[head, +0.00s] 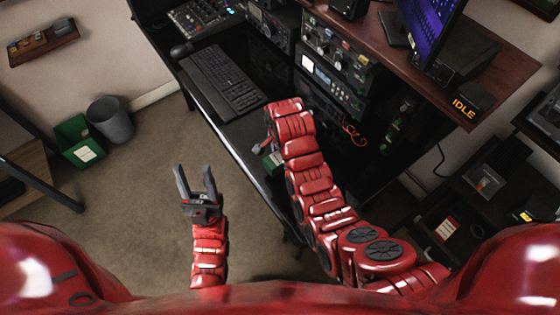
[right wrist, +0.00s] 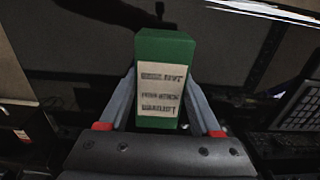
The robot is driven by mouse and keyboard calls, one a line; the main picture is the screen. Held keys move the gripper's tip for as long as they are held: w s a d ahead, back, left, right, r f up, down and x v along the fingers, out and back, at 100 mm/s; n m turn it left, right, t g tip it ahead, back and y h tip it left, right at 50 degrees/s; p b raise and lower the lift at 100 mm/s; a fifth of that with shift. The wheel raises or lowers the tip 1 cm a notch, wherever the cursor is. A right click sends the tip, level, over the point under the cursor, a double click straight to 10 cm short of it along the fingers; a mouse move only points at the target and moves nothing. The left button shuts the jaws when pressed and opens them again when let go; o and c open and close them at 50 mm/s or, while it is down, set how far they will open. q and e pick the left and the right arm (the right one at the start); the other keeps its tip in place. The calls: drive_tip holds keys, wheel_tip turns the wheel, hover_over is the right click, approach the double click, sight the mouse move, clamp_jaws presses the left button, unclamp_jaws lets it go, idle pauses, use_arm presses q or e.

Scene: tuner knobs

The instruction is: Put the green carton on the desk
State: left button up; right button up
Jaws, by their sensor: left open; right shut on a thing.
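The green carton (right wrist: 166,60) with a cream printed label stands between the fingers of my right gripper (right wrist: 160,105) in the right wrist view. That gripper is shut on it. In the head view the carton (head: 273,159) shows only as a small green patch beside my right arm, mostly hidden. It is over or at the front edge of the black desk (head: 250,138); I cannot tell whether it touches the desk. My left gripper (head: 195,175) is open and empty, over the carpet left of the desk.
A keyboard (head: 222,82) lies on the desk, with a mixer (head: 205,18) behind it and radio units (head: 335,60) to the right. A raised shelf holds a monitor (head: 432,35). A green box (head: 80,142) and grey bin (head: 110,120) stand on the floor at left.

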sight(280, 155)
drive_tip(key=shift+w+a+r+p, duration=0.1)
drive_tip(key=shift+w+r+p, duration=0.05)
drive_tip(key=shift+w+p, duration=0.5)
drive_tip(key=shift+w+f, duration=0.2)
drive_tip(key=shift+w, duration=0.45)
drive_tip(key=shift+f+p, duration=0.1)
drive_tip(key=shift+p, duration=0.25)
wheel_tip(280, 155, down, 3)
drive_tip(key=shift+r+p, duration=0.2)
drive_tip(key=shift+p, duration=0.55)
drive_tip(key=shift+w+f, duration=0.1)
drive_tip(key=shift+f, duration=0.25)
